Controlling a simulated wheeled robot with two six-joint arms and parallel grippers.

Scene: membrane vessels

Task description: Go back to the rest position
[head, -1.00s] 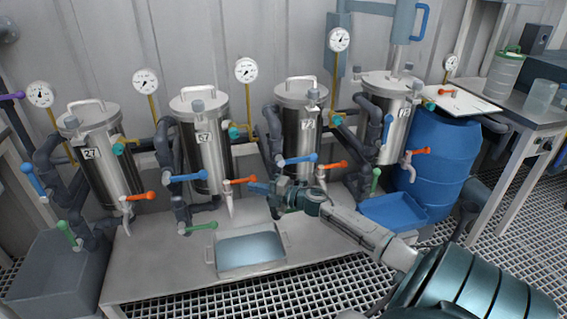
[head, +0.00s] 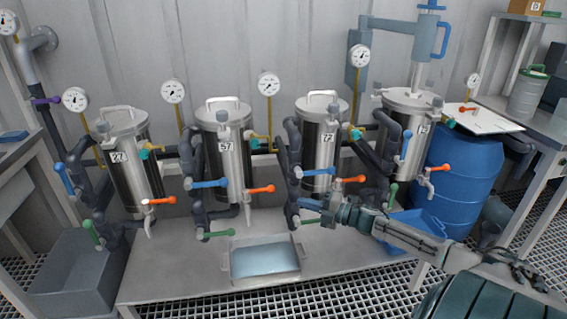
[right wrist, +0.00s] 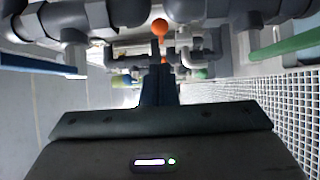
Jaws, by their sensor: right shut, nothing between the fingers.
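My right gripper (head: 308,203) is in front of the third steel vessel (head: 320,150), labelled 72, at the height of its lower pipes and above the steel bench (head: 190,270). Its blue fingers are shut with nothing between them. In the right wrist view the closed fingers (right wrist: 158,85) point toward grey pipes and an orange handle (right wrist: 160,26). From the head view I cannot tell whether the fingertips touch the pipe behind them. My left gripper is not in view.
Several vessels with gauges, grey pipes and blue, orange and green valve handles line the wall. A shallow tray (head: 265,277) with liquid lies on the bench left of my right gripper. A blue tray (head: 425,224) and blue barrel (head: 462,180) are at the right.

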